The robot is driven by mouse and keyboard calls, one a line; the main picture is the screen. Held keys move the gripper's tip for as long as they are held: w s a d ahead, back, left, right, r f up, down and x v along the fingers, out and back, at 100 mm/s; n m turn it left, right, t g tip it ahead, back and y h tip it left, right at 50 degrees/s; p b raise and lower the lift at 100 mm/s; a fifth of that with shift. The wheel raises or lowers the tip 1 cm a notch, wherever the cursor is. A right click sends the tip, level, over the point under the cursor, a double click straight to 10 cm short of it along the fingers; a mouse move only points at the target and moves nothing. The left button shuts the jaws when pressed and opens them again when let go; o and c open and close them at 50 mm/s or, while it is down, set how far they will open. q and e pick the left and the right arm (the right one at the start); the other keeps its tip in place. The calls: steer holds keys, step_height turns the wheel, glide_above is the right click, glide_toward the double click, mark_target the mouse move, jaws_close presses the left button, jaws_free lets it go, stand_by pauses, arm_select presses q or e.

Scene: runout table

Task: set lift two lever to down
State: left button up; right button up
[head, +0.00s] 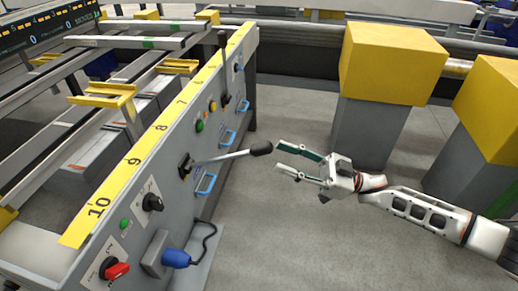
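A lever with a black knob (261,148) and a pale rod sticks out nearly level from the side panel of the runout table (150,190). A second lever (224,65) farther along the panel stands upright with its black knob on top. I cannot read which of them is labelled lift two. My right gripper (278,158) is open and empty, its fingers pointing left. The near lever's knob is just left of the fingertips, and I see no contact. My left gripper is not in view.
The panel also carries a red switch (115,271), a black knob switch (153,202), a blue plug (176,258) with a cable, and blue handles (206,183). Yellow-topped grey blocks (393,62) stand behind my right arm. The floor (300,235) in front of the panel is clear.

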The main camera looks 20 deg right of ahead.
mark_target(262, 149)
steer(key=x, duration=0.6)
steer(key=shift+w+a+r, duration=0.1)
steer(key=shift+a+r, duration=0.1)
steer(key=shift+a, duration=0.1)
